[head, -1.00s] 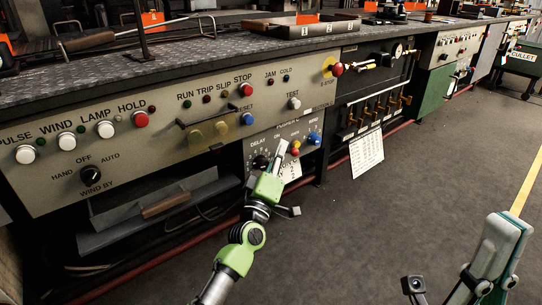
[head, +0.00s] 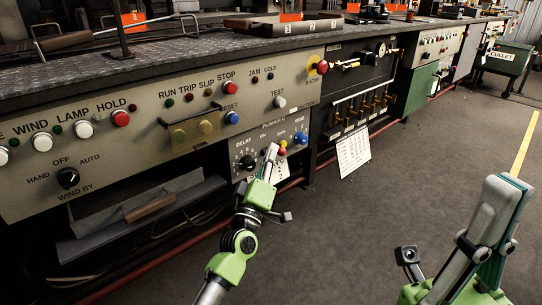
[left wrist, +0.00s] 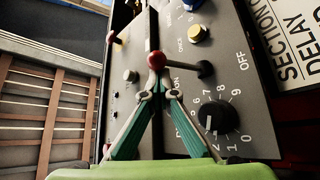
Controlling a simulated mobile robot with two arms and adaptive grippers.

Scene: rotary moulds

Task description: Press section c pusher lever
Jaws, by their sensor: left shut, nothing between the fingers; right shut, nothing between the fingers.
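The pusher C panel (head: 262,140) is low on the bench front, with a black delay knob (head: 246,163), a blue button (head: 301,138) and a lever with a red ball (head: 283,143). In the left wrist view the red ball (left wrist: 156,60) sits on a dark stem (left wrist: 203,69) beside the knob (left wrist: 215,120). My left gripper (head: 271,149) is shut and empty at the panel. In the left wrist view its fingertips (left wrist: 158,90) are right by the ball; contact cannot be told. My right gripper (head: 508,185) is shut, raised at the lower right over the floor.
A larger panel with white, red and blue buttons fills the left, with a red e-stop (head: 322,67) at its right end. A paper sheet (head: 353,159) hangs right of the panel. The floor at right is clear.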

